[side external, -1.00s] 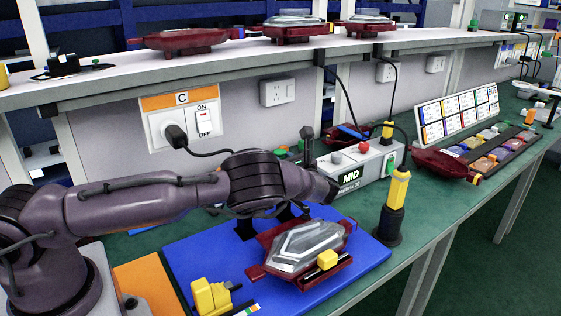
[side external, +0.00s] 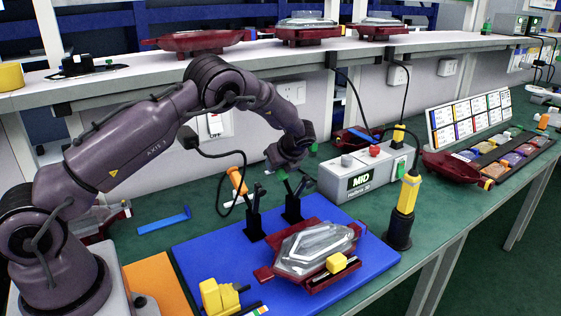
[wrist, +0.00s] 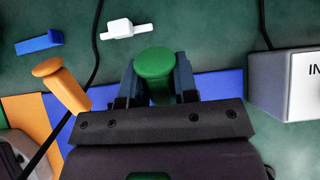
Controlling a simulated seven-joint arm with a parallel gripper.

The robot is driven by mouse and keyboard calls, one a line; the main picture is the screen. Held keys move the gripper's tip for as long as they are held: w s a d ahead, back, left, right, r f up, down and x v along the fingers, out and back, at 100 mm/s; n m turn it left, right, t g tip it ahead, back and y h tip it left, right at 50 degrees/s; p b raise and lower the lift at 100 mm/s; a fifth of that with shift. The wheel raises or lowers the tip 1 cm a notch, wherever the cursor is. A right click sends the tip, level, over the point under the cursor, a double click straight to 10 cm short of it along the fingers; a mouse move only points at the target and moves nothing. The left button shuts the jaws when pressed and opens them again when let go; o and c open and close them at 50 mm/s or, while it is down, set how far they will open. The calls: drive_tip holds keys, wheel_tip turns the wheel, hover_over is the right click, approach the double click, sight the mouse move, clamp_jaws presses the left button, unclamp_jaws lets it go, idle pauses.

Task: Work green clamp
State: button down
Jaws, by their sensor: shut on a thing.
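The green clamp (side external: 293,207) has a black base at the back edge of the blue mat, beside the lamp assembly. Its green handle tip (wrist: 154,63) sits between the two fingers of my gripper (wrist: 157,82) in the wrist view. My gripper (side external: 286,172) is shut on this handle, with the arm reaching down from above and behind. An orange-handled clamp (side external: 238,182) stands just left of it, its handle raised. The red and clear tail lamp (side external: 315,247) lies on the mat in front of both clamps.
A yellow-and-black tool (side external: 408,195) stands upright at the mat's right corner. A yellow block (side external: 218,297) sits at the mat's front left. A black cable hangs near the orange handle. A blue piece (side external: 165,221) lies on the green bench.

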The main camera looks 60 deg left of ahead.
sight(288, 183)
drive_tip(key=shift+a+f+h, duration=0.55)
drive_tip(key=shift+f+h, duration=0.15)
drive_tip(key=shift+h, duration=0.5)
drive_tip(key=shift+f, duration=0.1)
drive_tip(key=c, duration=0.9)
unclamp_jaws()
drive_tip(key=v, duration=1.3)
drive_tip(key=shift+a, duration=0.1)
